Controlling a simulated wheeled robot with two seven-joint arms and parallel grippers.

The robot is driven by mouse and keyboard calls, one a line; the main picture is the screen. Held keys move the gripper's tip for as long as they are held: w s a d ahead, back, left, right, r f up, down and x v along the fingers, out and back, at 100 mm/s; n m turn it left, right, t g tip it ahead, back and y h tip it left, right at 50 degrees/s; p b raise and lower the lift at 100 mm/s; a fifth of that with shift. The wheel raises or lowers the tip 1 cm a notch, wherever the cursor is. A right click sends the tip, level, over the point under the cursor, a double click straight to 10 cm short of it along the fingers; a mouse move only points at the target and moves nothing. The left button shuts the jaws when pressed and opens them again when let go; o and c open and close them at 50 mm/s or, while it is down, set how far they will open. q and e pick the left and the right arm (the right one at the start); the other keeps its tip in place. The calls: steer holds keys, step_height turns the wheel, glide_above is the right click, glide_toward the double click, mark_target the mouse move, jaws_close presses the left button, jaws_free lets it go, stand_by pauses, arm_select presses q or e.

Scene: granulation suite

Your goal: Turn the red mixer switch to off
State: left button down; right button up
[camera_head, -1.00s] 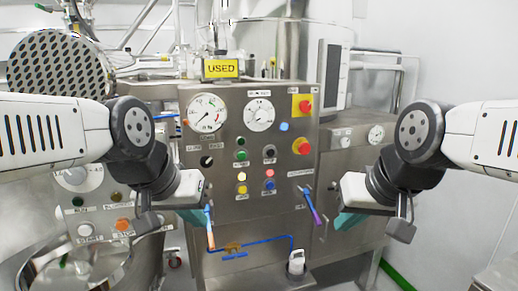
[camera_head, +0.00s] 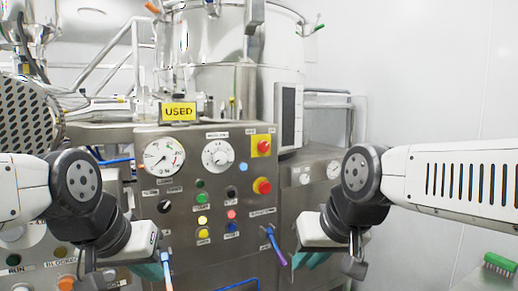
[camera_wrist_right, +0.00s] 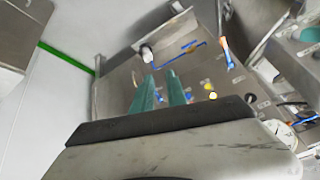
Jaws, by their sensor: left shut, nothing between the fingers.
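My left gripper (camera_head: 152,270) is shut and empty, low in front of the panel's left part. My right gripper (camera_head: 311,260) is below and to the right of the knobs, touching neither. In the right wrist view its two teal fingers (camera_wrist_right: 160,76) are apart with nothing between them.
A purple-blue lever (camera_head: 276,247) and an orange-tipped blue lever (camera_head: 166,268) stick out low on the panel. Gauges, coloured buttons and a yellow USED sign (camera_head: 179,112) are above them. A dark screen unit (camera_head: 289,115) stands behind. A green brush (camera_head: 500,263) lies at lower right.

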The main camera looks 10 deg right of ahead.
steer(key=o, duration=0.7)
steer(key=w, duration=0.2)
steer(key=w+d+r+m+t+h, duration=0.1)
steer(key=w, duration=0.1)
steer(key=w+d+r+m, duration=0.1)
steer(key=w, duration=0.2)
steer(key=shift+w+d+r+t, duration=0.1)
steer(key=shift+d+r+t, duration=0.1)
steer(key=shift+t, duration=0.2)
steer(key=shift+o, duration=0.6)
steer(key=w+d+r+m+t, duration=0.1)
steer(key=w+r, duration=0.1)
steer(key=w, duration=0.4)
steer(key=w+d+r+m+t+h, duration=0.1)
steer(key=w+r+t, duration=0.1)
steer(key=w, duration=0.4)
steer(key=shift+d+r+m+t, duration=0.15)
steer(key=shift+r+m+t, duration=0.15)
steer(key=shift+r+m, duration=0.15)
steer(key=m+t+y, duration=0.2)
steer(key=t+y, duration=0.3)
steer(key=y, duration=0.1)
glide_toward(265, 147)
steer(key=w, duration=0.1)
steer(key=x, duration=0.7)
steer(key=shift+w+a, duration=0.2)
steer(key=shift+a, duration=0.1)
jaws_close()
